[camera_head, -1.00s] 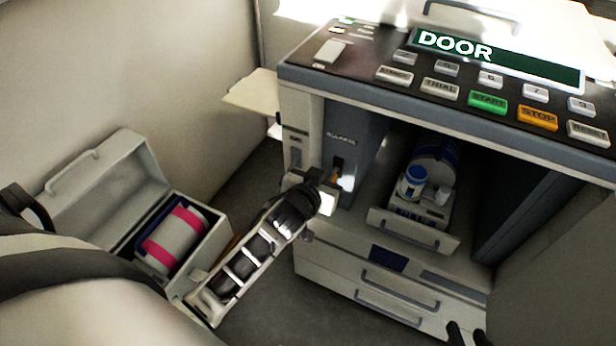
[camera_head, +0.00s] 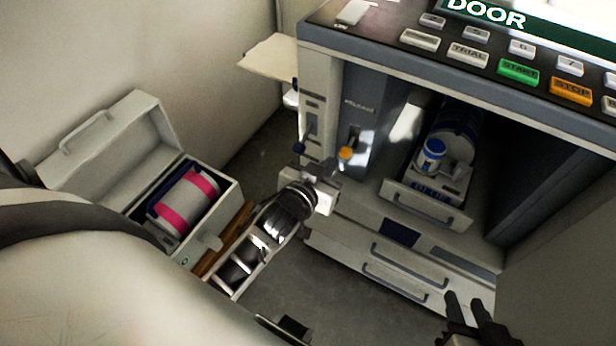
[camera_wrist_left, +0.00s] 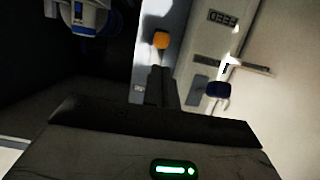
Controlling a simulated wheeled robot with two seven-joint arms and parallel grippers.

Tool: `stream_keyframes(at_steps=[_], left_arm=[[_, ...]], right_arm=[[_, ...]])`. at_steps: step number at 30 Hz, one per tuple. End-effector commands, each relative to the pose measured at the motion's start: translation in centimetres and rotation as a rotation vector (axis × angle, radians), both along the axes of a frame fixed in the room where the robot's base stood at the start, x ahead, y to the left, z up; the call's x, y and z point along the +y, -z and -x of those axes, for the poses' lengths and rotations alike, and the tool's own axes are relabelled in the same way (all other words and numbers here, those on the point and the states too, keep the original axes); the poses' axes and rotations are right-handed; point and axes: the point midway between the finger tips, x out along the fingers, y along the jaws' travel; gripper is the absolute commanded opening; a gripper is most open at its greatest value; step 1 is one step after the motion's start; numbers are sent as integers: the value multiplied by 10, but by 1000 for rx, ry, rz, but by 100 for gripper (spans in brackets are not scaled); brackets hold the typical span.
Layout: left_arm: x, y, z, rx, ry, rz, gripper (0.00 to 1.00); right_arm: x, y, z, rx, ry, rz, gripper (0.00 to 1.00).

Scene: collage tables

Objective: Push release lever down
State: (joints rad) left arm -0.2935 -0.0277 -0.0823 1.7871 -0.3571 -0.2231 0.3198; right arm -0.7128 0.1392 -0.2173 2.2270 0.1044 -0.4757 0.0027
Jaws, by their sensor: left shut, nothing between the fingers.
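The release lever's orange knob (camera_head: 346,153) sticks out of a dark slot in the front panel of the machine, below a small label. It also shows in the left wrist view (camera_wrist_left: 161,40), just beyond my fingertips. My left gripper (camera_head: 328,176) is shut and empty, a little below and left of the knob in the head view. In the left wrist view its closed fingers (camera_wrist_left: 160,72) point toward the knob; I cannot tell whether they touch it. My right gripper (camera_head: 465,299) is open and empty at the bottom right, away from the lever.
A blue knob (camera_head: 299,176) sits on the panel left of the release lever, close to my left gripper. A white tray (camera_head: 432,206) holds a blue and white device in the machine's bay. An open case (camera_head: 105,150) with a pink-banded cylinder (camera_head: 182,203) stands at left.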

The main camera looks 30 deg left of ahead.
Motion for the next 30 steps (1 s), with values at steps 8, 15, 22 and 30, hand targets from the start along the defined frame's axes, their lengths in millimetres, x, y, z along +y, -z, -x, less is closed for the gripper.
stream_keyframes(at_steps=[8, 15, 22, 30], left_arm=[[0, -19, 65, 3, 0, 1, 0], [0, -28, 93, -1, 1, 0, 0], [0, -29, 98, -1, 1, -1, 0], [0, -29, 97, -2, 2, 0, 0]], right_arm=[[0, -7, -2, 1, 1, -2, 33], [-1, -5, -2, 8, 4, 0, 33], [-1, -4, -2, 8, 5, -1, 33], [-1, -6, -3, 6, 6, -2, 33]])
